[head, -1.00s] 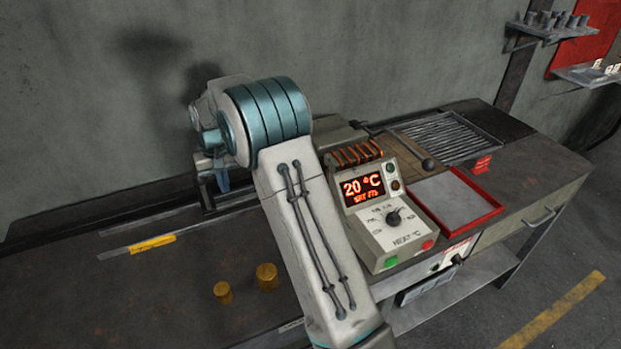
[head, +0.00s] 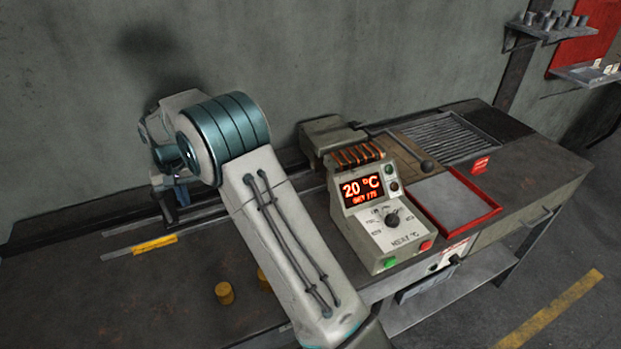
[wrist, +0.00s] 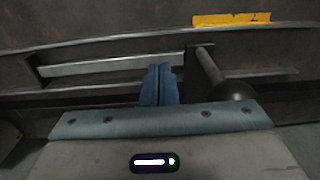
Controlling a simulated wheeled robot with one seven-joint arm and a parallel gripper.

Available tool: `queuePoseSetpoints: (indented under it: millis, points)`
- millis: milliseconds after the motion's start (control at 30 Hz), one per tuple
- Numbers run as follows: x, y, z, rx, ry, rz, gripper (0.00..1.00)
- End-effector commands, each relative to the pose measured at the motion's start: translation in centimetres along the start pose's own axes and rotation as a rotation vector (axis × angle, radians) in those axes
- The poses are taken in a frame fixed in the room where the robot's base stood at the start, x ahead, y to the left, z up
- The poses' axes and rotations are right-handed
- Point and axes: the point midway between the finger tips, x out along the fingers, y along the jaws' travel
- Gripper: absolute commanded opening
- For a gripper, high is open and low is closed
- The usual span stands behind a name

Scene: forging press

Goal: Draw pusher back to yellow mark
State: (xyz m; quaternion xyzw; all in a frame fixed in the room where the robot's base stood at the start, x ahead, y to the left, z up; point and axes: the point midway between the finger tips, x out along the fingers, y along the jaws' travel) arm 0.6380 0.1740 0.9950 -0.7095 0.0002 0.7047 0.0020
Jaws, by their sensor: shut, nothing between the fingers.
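The pusher is a dark upright plate (head: 167,206) on the rail. In the wrist view its plate (wrist: 190,67) has a rod running toward the camera to a round dark knob. My gripper (wrist: 160,84) has blue fingers pressed together and empty. They stand beside the plate, on the furnace side; I cannot tell if they touch it. In the head view my gripper (head: 182,192) is partly hidden by my arm. The yellow mark (head: 154,244) lies on the bench strip. In the wrist view the plate is near the left end of the yellow mark (wrist: 231,19).
Two brass cylinders stand on the bench, one (head: 224,293) clear and one (head: 263,279) partly behind my arm. A heater control box (head: 384,215) reading 20 °C and a red-rimmed tray (head: 455,200) are to the right. The bench left of the pusher is free.

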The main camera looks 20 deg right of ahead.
Motion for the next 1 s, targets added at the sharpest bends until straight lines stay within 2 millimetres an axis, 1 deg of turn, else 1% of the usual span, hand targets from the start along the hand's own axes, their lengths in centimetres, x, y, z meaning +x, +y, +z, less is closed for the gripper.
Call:
queuePoseSetpoints:
  millis: [33,500,667,900,1000]
  points:
    - [0.8,-0.6,0.5,-0.005,-0.019,0.007,0.0]
    - [0.9,-5.5,0.5,-0.005,-0.019,0.008,0.0]
    - [1.0,-5.0,0.4,-0.002,-0.019,0.008,0.0]
    - [1.0,-3.1,0.3,0.002,-0.018,0.008,0.0]
    - [1.0,-2.7,0.3,0.001,-0.018,0.008,0.0]
